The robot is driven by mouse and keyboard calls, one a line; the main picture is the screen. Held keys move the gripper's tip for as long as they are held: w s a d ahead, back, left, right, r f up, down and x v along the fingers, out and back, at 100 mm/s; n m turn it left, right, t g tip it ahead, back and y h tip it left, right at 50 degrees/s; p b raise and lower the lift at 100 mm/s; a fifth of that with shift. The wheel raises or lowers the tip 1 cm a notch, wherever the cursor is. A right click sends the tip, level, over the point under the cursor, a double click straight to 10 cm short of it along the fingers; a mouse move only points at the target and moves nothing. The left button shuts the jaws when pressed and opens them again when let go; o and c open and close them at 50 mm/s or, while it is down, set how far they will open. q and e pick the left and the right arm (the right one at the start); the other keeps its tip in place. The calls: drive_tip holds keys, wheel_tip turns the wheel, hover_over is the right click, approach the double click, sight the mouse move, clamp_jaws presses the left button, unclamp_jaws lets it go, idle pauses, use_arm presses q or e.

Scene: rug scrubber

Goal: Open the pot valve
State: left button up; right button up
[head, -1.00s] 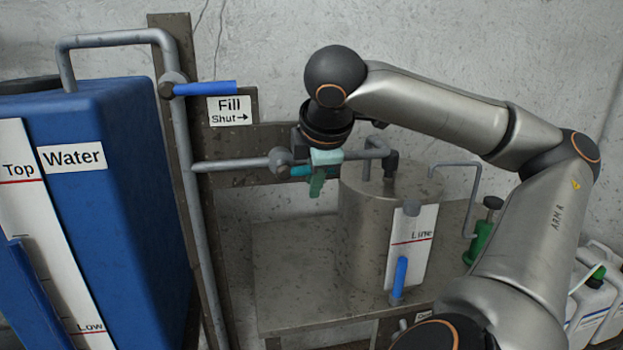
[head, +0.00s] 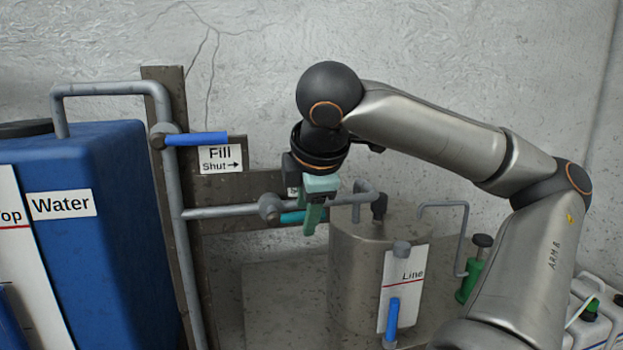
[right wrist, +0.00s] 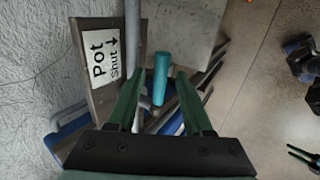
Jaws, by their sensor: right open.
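The pot valve's teal handle (head: 292,217) juts right along the grey pipe from the round valve body (head: 270,207). In the right wrist view the teal handle (right wrist: 161,82) lies in line with the arrow on the "Pot Shut" label (right wrist: 101,57). My right gripper (head: 310,226) hangs over the handle's right end. In the right wrist view its two green fingers (right wrist: 160,98) are open, one on either side of the handle, with gaps showing. The head view partly hides the handle's tip behind the fingers.
A blue water tank (head: 110,215) stands at left. The fill valve's blue handle (head: 196,139) is above the pipe. The metal pot (head: 350,270) stands on a table just right of my gripper, with a green valve (head: 469,282) beyond it. White jugs (head: 592,320) are at lower right.

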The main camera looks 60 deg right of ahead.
drive_tip(key=p+v, duration=0.1)
drive_tip(key=v, duration=0.6)
drive_tip(key=shift+a+r, duration=0.15)
drive_tip(key=shift+r, duration=0.15)
drive_tip(key=shift+s, duration=0.15)
drive_tip(key=p+v, duration=0.1)
drive_tip(key=v, duration=0.8)
drive_tip(key=shift+p, duration=0.4)
drive_tip(key=shift+f, duration=0.1)
